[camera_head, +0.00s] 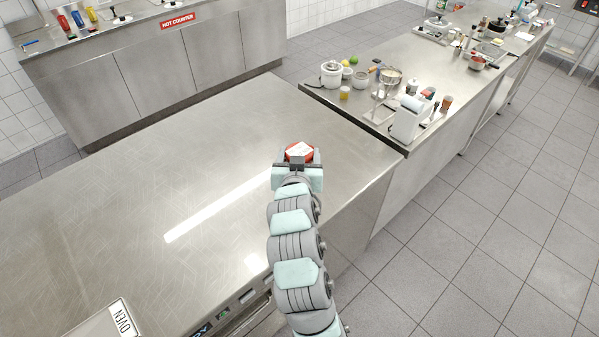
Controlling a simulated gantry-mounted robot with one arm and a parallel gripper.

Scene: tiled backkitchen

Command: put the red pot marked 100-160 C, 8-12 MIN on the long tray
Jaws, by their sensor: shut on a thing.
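My gripper (298,162) is in the middle of the view, at the end of my arm, over the right part of the near steel counter. It is shut on a small red pot (290,154) with a pale top. The gripper hides the lower part of the pot, so I cannot tell how high it is above the counter. Any marking on the pot is too small to read. I cannot make out a long tray in this view.
A second counter at right holds a white machine (409,120), a white pot (331,73) and jars. A HOT COUNTER sign (178,20) marks the back counter.

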